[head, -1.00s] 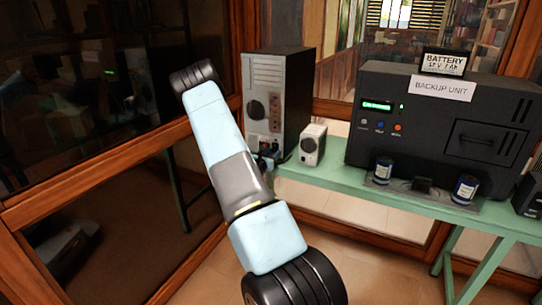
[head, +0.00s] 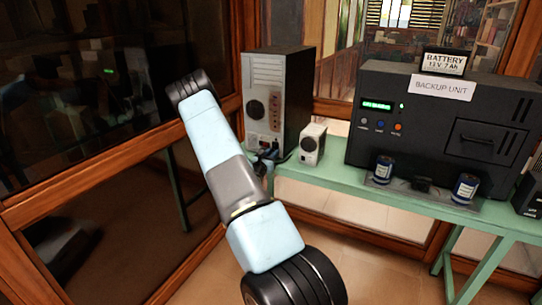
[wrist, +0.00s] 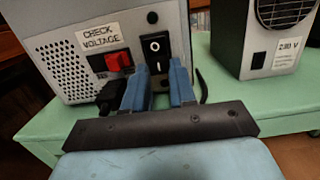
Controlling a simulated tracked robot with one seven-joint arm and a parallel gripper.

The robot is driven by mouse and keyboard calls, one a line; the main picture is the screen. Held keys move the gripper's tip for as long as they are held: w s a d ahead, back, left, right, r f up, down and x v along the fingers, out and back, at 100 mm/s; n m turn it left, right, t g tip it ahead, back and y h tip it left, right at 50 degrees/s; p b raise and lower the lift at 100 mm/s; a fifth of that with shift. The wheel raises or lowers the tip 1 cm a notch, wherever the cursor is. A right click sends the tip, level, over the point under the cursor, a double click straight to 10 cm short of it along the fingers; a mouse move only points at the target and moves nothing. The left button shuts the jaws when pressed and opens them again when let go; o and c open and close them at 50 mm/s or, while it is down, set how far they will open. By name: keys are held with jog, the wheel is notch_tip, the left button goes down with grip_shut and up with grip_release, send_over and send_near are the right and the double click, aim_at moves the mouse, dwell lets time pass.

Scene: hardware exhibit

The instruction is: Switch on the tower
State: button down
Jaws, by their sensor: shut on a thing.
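The tower (head: 277,95) is a dark computer case with a grey rear panel, upright at the left end of the green bench. Its rear shows close up in the wrist view (wrist: 70,75), with a "CHECK VOLTAGE" label (wrist: 97,38), a red voltage slider (wrist: 119,61) and a black rocker switch (wrist: 155,47) with white marks. My gripper (wrist: 163,65) is at the lower part of this switch, its blue fingers closed in on either side of it. The exact contact is hard to see.
A black plug (wrist: 109,95) sits left of my fingers, and a dark cable (wrist: 201,87) hangs to the right. A small white box (head: 312,144) marked 230 V stands right of the tower. A backup unit (head: 430,120) and two blue cans fill the green bench (head: 320,178).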

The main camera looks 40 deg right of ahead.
jog(key=shift+s, duration=0.15)
jog(key=c, duration=0.9)
grip_release()
jog(key=shift+a, duration=0.1)
jog(key=v, duration=1.3)
jog(key=shift+a+f, duration=0.2)
jog(key=shift+a, duration=0.1)
